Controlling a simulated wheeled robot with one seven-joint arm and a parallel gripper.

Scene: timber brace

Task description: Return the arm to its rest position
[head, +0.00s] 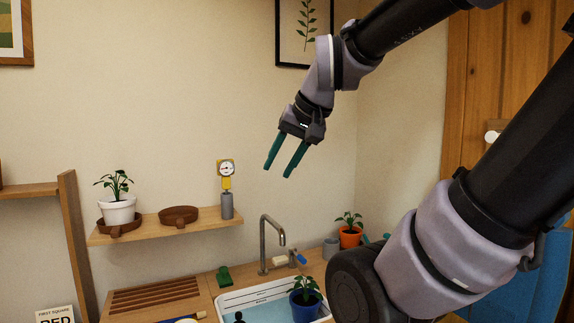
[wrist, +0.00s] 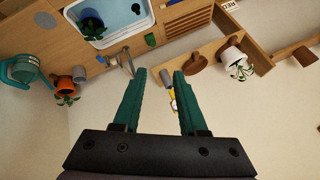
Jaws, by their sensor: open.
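My gripper (head: 279,168) is raised in the air in front of the cream wall, above and to the right of the wall shelf, in the head view. Its two green fingers are apart, with nothing between them. In the wrist view my gripper (wrist: 158,75) also shows open and empty, with the shelf and sink area beyond the fingertips. My arm reaches in from the upper right of the head view, bent, with a large link low on the right that hides part of the counter.
A wooden shelf (head: 165,229) holds a white potted plant (head: 118,209), a brown saucer (head: 179,215) and a yellow gauge (head: 227,184). Below are a tap (head: 264,240), a sink with a blue potted plant (head: 305,303), and an orange potted plant (head: 350,236). Air around my gripper is clear.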

